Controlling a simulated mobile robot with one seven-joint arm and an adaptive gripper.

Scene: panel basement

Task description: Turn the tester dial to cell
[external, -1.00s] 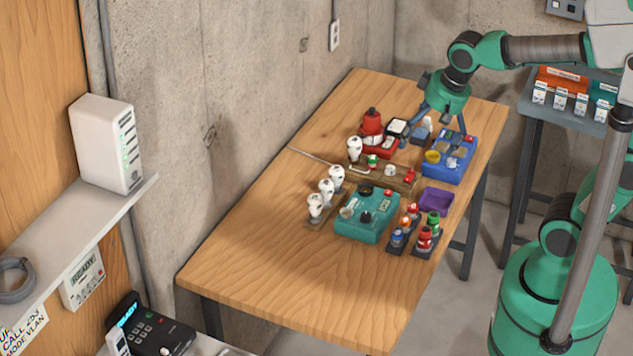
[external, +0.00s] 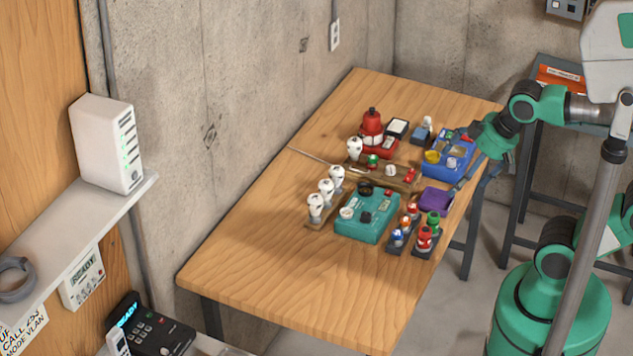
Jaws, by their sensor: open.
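A teal box (external: 369,228) stands on the wooden table with a black knob (external: 366,217), a white round part and a dark round part on top. A blue box (external: 445,166) with a yellow round part (external: 432,156) and a small white part stands at the table's right edge. I cannot read labels on either box, so which is the tester and where its dial points cannot be told. My gripper (external: 464,162) is open and empty at the right side of the blue box, fingers pointing left and down. It is well apart from the teal box.
A purple tray (external: 436,200) lies between the two boxes, close to my lower finger. Racks of small coloured bottles (external: 424,238), white bulbs (external: 326,187) and a red device (external: 373,127) crowd the middle. The table's front (external: 290,270) is clear.

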